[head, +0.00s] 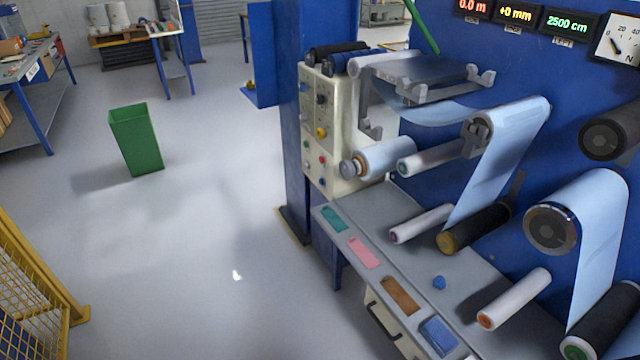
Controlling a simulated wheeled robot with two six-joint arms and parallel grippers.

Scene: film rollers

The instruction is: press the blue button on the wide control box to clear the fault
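A cream control box (313,98) with knobs and small coloured buttons stands at the left end of the film machine. A small blue button (322,181) appears low on its face, below a red one (322,160). A yellow knob (321,132) is higher up. The buttons are small, so their exact shape and whether any is pressed cannot be told. I cannot tell from this view whether this is the box called wide. Neither of my grippers is in view.
A grey bench (350,226) with coloured pads and a small blue object (438,283) runs along the machine's front, below several rollers. A green bin (136,140) stands on the open floor to the left. A yellow mesh fence (35,290) is at lower left.

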